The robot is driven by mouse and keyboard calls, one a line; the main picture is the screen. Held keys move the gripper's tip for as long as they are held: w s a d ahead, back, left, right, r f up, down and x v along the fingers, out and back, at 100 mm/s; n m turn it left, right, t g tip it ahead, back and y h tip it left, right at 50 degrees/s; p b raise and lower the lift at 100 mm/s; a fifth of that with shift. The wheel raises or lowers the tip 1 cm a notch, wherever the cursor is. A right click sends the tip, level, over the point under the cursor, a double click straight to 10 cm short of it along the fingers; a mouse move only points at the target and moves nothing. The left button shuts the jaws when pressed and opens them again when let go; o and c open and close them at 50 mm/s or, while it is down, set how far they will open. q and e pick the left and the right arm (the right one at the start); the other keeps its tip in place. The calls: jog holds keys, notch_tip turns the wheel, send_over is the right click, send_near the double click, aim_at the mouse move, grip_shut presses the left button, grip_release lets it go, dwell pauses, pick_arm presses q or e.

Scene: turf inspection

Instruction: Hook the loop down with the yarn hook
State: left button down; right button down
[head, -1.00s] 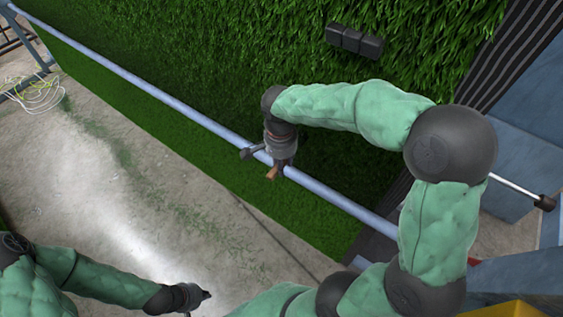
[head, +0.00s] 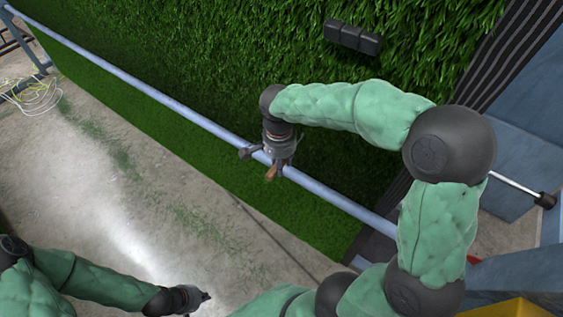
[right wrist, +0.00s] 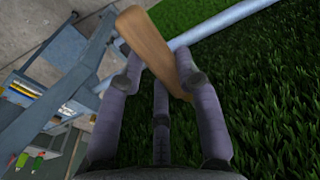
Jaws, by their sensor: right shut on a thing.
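My right gripper (head: 277,167) is by the grey-blue rail in front of the turf, its fingers pointing down. It is shut on a brown wooden handle (head: 270,173), which I take for the yarn hook's. In the right wrist view the handle (right wrist: 152,45) slants between the fingers (right wrist: 165,80) and passes in front of the rail. The hook's metal tip is not visible. No loop can be made out on the green turf (head: 230,60). My left gripper (head: 205,297) is low in the head view over the concrete, away from the turf; its jaws are too small to read.
The grey-blue rail (head: 150,92) runs diagonally across the turf, close to my right gripper. A dark block (head: 352,37) sits on the turf above. Pale cables (head: 35,95) lie at the far left. The concrete floor (head: 90,200) is mostly clear.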

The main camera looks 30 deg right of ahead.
jog(key=shift+s+a+r+p, duration=0.1)
jog(key=shift+a+r+p, duration=0.2)
jog(key=shift+r, duration=0.35)
jog(key=shift+s+a+r+p, duration=0.1)
jog(key=shift+r+p, duration=0.3)
jog(key=shift+r, duration=0.25)
jog(key=shift+s+a+f+b, duration=0.15)
jog(key=shift+a+b, duration=0.05)
jog(key=shift+a, duration=0.15)
jog(key=shift+s+a+f+b, duration=0.1)
jog(key=shift+a+f+b, duration=0.05)
jog(key=shift+a, duration=0.2)
jog(key=s+a+f+b, duration=0.1)
jog(key=s+a, duration=0.1)
jog(key=a, duration=0.3)
jog(key=shift+s+a+f+b, duration=0.2)
jog(key=shift+a+f+b, duration=0.15)
